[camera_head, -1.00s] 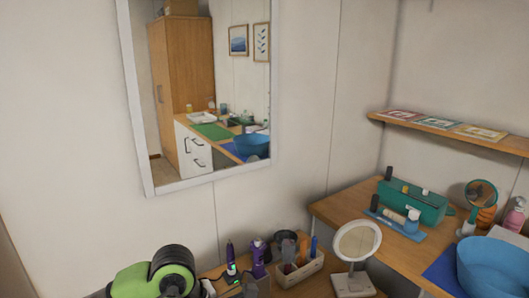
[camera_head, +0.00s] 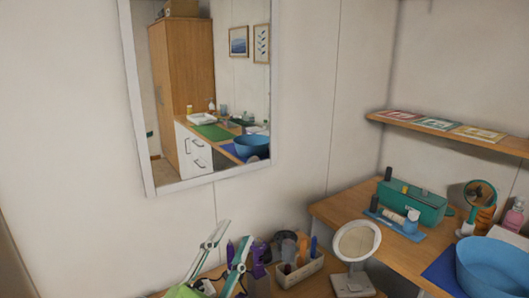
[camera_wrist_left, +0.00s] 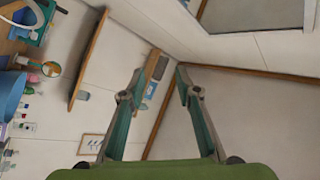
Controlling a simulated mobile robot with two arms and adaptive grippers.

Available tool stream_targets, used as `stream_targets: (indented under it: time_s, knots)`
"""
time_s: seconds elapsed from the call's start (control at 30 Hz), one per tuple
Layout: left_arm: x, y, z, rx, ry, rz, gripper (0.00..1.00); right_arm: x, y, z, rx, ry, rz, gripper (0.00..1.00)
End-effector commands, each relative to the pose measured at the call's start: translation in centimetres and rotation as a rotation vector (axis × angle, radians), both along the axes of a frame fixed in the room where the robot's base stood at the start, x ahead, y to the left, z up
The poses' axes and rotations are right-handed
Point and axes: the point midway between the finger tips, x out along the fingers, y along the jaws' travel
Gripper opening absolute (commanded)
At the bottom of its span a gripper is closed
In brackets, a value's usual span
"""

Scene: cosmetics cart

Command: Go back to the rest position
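My left gripper (camera_head: 236,232) is at the bottom of the head view, left of the middle, with its two green-and-grey fingers pointing up. The fingers are apart. They stand in front of the things on the wooden table and partly hide them. In the left wrist view the gripper (camera_wrist_left: 159,72) is also open, with nothing between its fingers. Beyond the fingers that view shows walls and a wooden strip. My right gripper is in neither view.
A round white mirror (camera_head: 357,241) and an organizer box (camera_head: 299,272) stand right of my left gripper. A teal box (camera_head: 412,203) and a blue bowl (camera_head: 493,266) are on the right counter. A wall mirror (camera_head: 141,120) hangs above. The wall between is bare.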

Motion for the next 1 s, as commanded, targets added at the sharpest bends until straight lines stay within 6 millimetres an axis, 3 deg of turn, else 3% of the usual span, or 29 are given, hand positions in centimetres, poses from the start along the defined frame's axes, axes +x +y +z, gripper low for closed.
stream_targets:
  time_s: [0.03,0.17,0.27,0.4,0.5,0.6,0.87,1.0]
  knots:
    - [0.7,2.3,-3.0,-0.057,0.129,0.066,0.31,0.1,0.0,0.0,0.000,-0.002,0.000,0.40]
    - [0.6,7.5,-11.5,-0.173,0.458,0.222,0.31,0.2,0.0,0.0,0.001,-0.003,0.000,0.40]
    - [-1.6,10.5,-18.3,-0.239,0.707,0.324,0.31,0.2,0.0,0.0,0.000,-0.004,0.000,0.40]
    - [-7.2,13.1,-26.7,-0.302,1.040,0.436,0.31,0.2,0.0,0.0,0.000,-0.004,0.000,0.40]
    - [-11.6,13.9,-30.8,-0.328,1.234,0.490,0.31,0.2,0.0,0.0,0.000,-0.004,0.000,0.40]
    - [-15.7,14.3,-33.7,-0.344,1.393,0.527,0.31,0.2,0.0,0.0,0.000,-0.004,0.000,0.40]
    - [-25.6,14.3,-37.9,-0.356,1.737,0.589,0.31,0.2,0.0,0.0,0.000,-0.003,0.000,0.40]
    - [-24.0,14.1,-42.5,-0.347,1.737,0.591,0.31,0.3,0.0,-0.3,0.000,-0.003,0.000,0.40]
